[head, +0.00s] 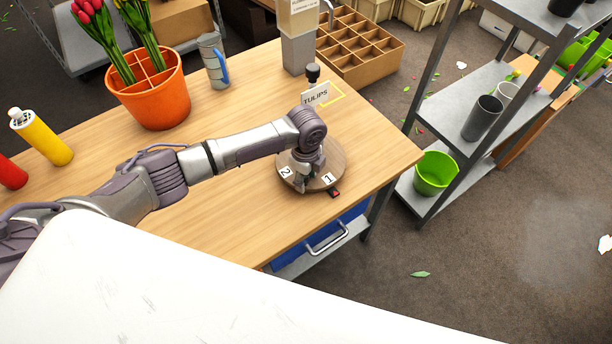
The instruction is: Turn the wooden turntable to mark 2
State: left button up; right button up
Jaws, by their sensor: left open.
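The round wooden turntable (336,162) sits on the wooden table near its front right edge. White tags on it read 2 (286,171) at its left and 1 (328,179) at its front right. A small red and black marker (335,193) lies at its front right rim, close to tag 1. My left gripper (304,184) is open and points down over the turntable, between the two tags. My wrist hides part of the disc, and I cannot tell if the fingers touch anything on it. My right gripper is out of view.
A metal shelf (470,120) is right. The table right of the turntable is clear.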

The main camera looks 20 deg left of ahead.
pick_arm(q)
jog(key=c, duration=0.5)
grip_shut()
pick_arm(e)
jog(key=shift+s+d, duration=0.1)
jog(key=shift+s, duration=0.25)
